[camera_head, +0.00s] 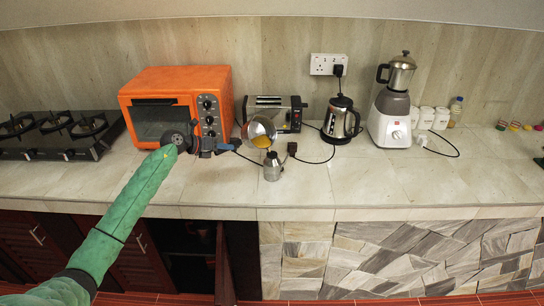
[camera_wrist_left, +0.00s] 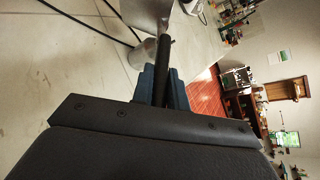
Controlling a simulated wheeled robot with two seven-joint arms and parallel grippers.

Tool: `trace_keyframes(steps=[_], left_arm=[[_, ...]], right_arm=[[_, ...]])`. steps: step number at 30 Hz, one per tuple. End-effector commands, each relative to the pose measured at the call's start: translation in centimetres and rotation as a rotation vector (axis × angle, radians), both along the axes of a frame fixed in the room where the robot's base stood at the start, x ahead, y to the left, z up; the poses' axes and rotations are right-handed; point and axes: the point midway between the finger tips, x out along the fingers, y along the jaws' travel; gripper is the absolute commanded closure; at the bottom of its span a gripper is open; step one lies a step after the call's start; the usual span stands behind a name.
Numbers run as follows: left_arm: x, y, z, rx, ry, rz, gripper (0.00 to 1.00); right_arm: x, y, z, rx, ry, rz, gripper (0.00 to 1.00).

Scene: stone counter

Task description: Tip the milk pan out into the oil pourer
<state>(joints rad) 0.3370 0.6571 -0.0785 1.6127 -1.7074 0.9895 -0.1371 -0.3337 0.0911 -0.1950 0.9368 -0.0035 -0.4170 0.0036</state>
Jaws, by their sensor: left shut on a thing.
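The milk pan (camera_head: 260,126) is a small metal pan, tipped on its side with its opening toward the head camera. Orange-yellow liquid (camera_head: 262,142) shows at its lower lip. My left gripper (camera_head: 222,145) is shut on its dark handle, which also shows in the left wrist view (camera_wrist_left: 167,60). The oil pourer (camera_head: 272,168) is a small metal vessel upright on the counter, just below the pan's lip. In the left wrist view, the pan (camera_wrist_left: 147,14) partly hides the pourer (camera_wrist_left: 144,52). I cannot tell whether liquid is entering it. My right gripper is out of view.
An orange toaster oven (camera_head: 150,82) stands behind my left arm. A toaster (camera_head: 270,108) is behind the pan. A kettle (camera_head: 341,121) and blender (camera_head: 391,110) stand to the right. Black cords (camera_head: 318,161) lie near the pourer. The front right counter is clear.

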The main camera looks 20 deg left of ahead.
Motion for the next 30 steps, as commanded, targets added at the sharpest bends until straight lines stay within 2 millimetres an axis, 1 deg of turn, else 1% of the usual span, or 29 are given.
trace_keyframes(steps=[7,18,30], left_arm=[[-0.02,-0.06,0.13,0.010,-0.010,0.001,1.00],[-0.08,-0.16,0.13,0.024,-0.018,0.000,1.00],[-0.15,-0.26,0.25,0.042,-0.031,0.001,1.00]], right_arm=[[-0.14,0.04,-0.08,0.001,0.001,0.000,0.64],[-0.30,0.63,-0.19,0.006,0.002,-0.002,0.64],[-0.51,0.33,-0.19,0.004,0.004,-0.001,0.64]])
